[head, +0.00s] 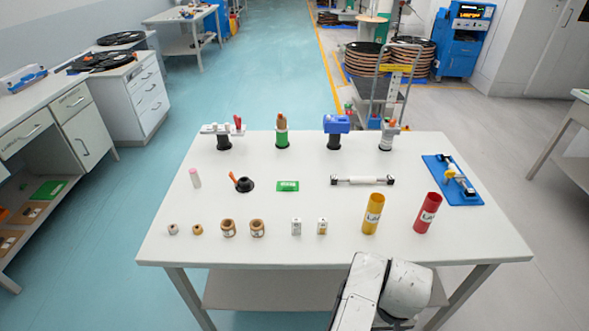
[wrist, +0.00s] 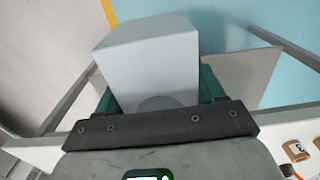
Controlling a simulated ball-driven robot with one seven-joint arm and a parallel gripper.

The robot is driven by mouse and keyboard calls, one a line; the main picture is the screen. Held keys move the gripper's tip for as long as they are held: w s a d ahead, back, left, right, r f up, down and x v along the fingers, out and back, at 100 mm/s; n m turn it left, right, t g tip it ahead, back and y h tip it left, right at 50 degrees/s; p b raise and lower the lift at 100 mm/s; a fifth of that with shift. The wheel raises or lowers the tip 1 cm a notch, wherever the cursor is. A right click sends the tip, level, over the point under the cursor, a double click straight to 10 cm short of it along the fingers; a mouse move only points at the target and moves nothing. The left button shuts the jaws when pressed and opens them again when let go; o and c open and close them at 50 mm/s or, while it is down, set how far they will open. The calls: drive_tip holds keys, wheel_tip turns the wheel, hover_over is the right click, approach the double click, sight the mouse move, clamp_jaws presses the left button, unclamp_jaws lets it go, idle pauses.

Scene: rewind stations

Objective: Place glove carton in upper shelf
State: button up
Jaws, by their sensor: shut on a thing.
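My gripper (wrist: 158,98) is shut on a plain pale grey-white box, which I take as the glove carton (wrist: 148,60). Teal fingers press on its left and right sides in the wrist view. The carton's far end sticks out past the fingers, and its underside is hidden. In the head view my gripper and the carton are not visible; only my arm shows at the bottom. I cannot pick out an upper shelf for certain in either view.
A white table (head: 330,255) ahead bears tubes, rolls and small parts. A lower shelf (head: 270,290) shows beneath it. A bench (head: 20,110) with drawers and open shelves stands at left. A trolley (head: 400,88) stands behind. The teal floor (head: 150,220) between is clear.

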drive_tip(key=shift+d+f, duration=0.15)
drive_tip(key=shift+f, duration=0.05)
drive_tip(key=shift+w, duration=0.1)
drive_tip(key=shift+w+d+r, duration=0.85)
drive_tip(key=shift+w+d, duration=0.05)
drive_tip(key=shift+w, duration=0.2)
drive_tip(key=shift+s+a+f, duration=0.45)
drive_tip(key=shift+s+a, duration=0.05)
drive_tip(key=shift+s, duration=0.1)
drive_tip(key=shift+s+a+f, duration=0.4)
drive_tip(key=shift+s+a, duration=0.1)
drive_tip(key=shift+s, duration=0.1)
drive_tip(key=shift+d, duration=0.15)
